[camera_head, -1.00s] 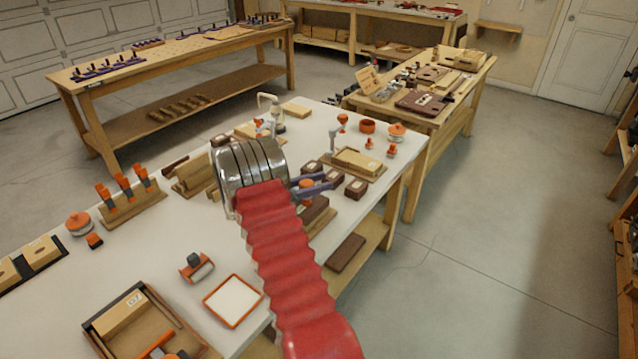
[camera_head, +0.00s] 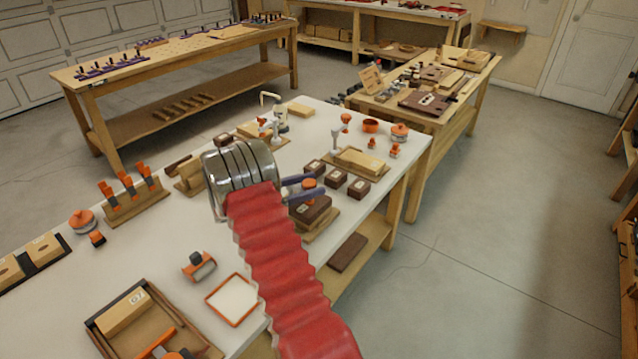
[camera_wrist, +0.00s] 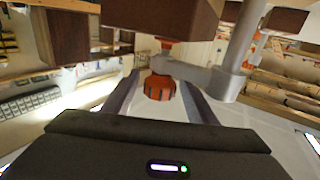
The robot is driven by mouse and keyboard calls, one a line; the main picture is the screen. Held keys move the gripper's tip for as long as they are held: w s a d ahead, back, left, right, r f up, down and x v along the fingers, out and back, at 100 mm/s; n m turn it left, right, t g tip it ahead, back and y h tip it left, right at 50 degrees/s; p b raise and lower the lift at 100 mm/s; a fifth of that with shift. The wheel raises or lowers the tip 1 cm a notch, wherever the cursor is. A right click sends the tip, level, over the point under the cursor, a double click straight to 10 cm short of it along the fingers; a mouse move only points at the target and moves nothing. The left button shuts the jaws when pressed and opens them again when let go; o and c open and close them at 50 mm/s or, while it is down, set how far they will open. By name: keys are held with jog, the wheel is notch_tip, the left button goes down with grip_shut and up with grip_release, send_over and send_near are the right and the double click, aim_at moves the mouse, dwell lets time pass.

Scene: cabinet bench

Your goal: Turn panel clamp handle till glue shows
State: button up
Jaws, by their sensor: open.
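The orange clamp handle (camera_wrist: 160,88) is in the middle of the wrist view, below a grey metal clamp arm and post (camera_wrist: 232,72). A brown block (camera_wrist: 165,18) is close above it in that picture. My gripper (camera_wrist: 158,97) is open, one finger on each side of the handle; I cannot tell whether either finger touches it. In the head view, my gripper (camera_head: 318,184) reaches right over the bench toward the orange handle (camera_head: 309,183). A dark brown panel block (camera_head: 312,208) on a wooden board is just below. I make out no glue; the joint is too small or hidden.
The white bench top (camera_head: 160,245) holds several small brown blocks (camera_head: 335,177) right of my gripper. A clamped wooden panel (camera_head: 362,161) stands behind them. A white tray with orange rim (camera_head: 232,299) and a wooden tray (camera_head: 120,345) are in front.

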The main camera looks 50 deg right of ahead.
jog(key=v, duration=0.9)
jog(key=shift+w+a, duration=0.2)
jog(key=shift+a, duration=0.15)
dwell(1.2)
